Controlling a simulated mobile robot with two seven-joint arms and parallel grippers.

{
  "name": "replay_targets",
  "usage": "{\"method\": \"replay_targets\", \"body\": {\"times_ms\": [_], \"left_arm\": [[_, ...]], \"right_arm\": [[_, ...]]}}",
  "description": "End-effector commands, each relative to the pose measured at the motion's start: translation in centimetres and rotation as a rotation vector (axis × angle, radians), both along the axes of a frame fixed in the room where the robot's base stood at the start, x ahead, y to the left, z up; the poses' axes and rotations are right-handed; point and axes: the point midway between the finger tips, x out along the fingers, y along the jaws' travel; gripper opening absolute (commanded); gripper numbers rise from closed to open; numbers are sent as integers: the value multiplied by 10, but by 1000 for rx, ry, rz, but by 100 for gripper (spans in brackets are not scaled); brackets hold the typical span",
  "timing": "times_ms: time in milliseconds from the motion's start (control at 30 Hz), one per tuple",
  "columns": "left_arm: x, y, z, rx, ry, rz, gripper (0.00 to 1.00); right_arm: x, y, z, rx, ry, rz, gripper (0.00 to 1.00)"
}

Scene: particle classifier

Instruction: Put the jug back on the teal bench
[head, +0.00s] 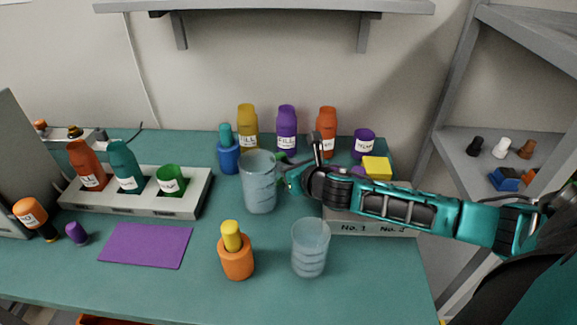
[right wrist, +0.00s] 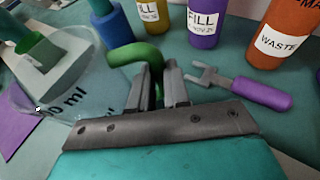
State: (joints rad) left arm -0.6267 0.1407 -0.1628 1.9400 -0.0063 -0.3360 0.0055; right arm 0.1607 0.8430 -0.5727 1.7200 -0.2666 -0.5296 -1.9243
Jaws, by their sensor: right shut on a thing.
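The jug (head: 259,184) is a clear bluish vessel near the middle of the teal bench (head: 190,292) in the head view. It looks upright. My right gripper (head: 288,177) reaches in from the right and is shut on the jug's green handle, which shows between the fingers in the right wrist view (right wrist: 137,54). The jug's clear wall with "ml" marking (right wrist: 88,92) fills the left of that view. I cannot tell whether its base touches the bench. My left gripper is not in view.
A second clear vessel (head: 310,249) and an orange bottle with yellow top (head: 236,260) stand in front. A blue bottle (head: 229,155) and labelled bottles (head: 286,130) stand behind. A grey rack (head: 196,198) and purple mat (head: 146,245) are left. A purple-handled tool (right wrist: 260,95) lies near the gripper.

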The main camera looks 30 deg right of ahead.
Motion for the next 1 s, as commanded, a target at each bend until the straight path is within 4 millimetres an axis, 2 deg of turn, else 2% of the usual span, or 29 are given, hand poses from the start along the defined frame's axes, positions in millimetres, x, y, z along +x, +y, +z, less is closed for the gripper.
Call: {"method": "replay_targets", "body": {"times_ms": [33,300,600,767,1000], "left_arm": [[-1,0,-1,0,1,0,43],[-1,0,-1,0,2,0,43],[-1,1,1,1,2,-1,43],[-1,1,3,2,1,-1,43],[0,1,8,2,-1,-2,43]], "right_arm": [[0,0,-1,0,1,0,18],[0,0,-1,0,1,0,42],[-1,0,3,-1,1,-1,42],[-19,0,9,-3,4,3,42],[-62,0,27,-4,5,4,42]]}}
